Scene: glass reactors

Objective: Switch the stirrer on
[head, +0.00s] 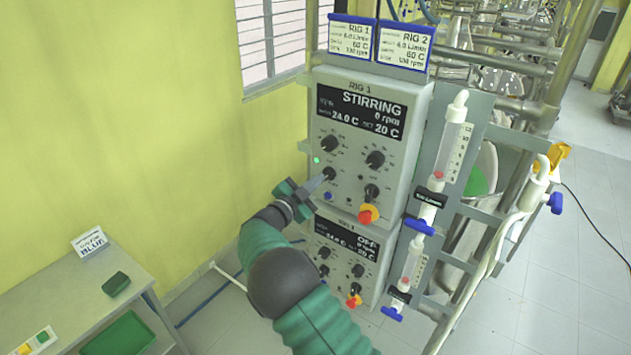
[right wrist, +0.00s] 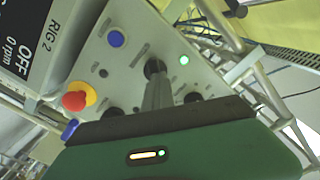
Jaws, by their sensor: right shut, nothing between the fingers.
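The upper control box (head: 352,205) is labelled RIG 1. Its display (head: 360,113) reads STIRRING, 0 rpm, 24.0 C, set 20 C. A green lamp (head: 316,160) is lit at the box's left side; it also shows in the right wrist view (right wrist: 184,60). Just below it is a small black knob (head: 329,173), also in the right wrist view (right wrist: 154,67). My right gripper (head: 323,179) is shut and empty, its fingertips at this knob; I cannot tell whether they touch. In the right wrist view the fingers (right wrist: 156,92) partly cover the panel. My left gripper is not in view.
A blue button (right wrist: 116,39) and red-and-yellow stop button (head: 368,214) are close by. The lower box's display (head: 346,241) reads OFF. Flow meters (head: 453,140) and pipes stand right. A side table (head: 75,295) stands lower left.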

